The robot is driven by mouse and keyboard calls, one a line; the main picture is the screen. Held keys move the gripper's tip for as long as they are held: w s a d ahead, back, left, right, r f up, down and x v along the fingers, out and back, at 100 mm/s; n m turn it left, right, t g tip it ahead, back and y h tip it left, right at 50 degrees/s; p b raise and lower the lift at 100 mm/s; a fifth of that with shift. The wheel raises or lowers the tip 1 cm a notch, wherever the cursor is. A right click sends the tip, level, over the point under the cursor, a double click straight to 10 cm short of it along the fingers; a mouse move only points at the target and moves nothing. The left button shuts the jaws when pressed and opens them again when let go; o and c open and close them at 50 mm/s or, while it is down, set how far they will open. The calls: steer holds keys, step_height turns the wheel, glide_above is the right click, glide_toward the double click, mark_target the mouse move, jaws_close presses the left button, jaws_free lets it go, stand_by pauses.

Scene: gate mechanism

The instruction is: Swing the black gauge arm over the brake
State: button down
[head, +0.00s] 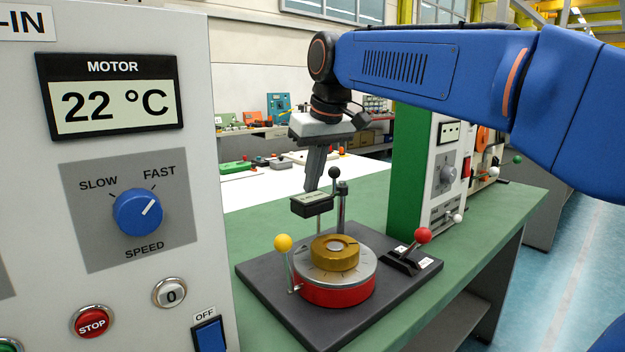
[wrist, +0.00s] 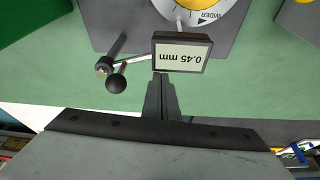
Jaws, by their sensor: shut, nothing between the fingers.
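The black gauge box (head: 313,204) sits at the end of a thin arm on an upright post (head: 342,208) with a black ball knob (head: 334,172). In the wrist view the gauge box (wrist: 181,54) reads 0.45 mm; its arm (wrist: 134,58) runs left to the post. The box stands behind the brass dial (head: 335,252) on the red round drum (head: 333,291), apparently the brake; a thin rod hangs below it. My gripper (head: 309,188) is shut and empty, fingertips pointing down close to the box. In the wrist view the fingertips (wrist: 160,76) are beside its edge; contact is unclear.
A yellow-knobbed lever (head: 283,243) and a red-knobbed lever (head: 423,236) flank the drum on the dark base plate (head: 268,283). The motor panel (head: 110,190) stands close at left. A green and white cabinet (head: 415,160) stands behind at right. Green bench top is clear around the plate.

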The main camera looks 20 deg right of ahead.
steer(key=w+a, duration=0.2)
steer(key=w, duration=0.2)
steer(key=d+v, duration=0.1)
steer(key=v, duration=0.9)
steer(key=shift+s, duration=0.2)
steer(key=shift+s+f, duration=0.1)
steer(key=shift+s, duration=0.05)
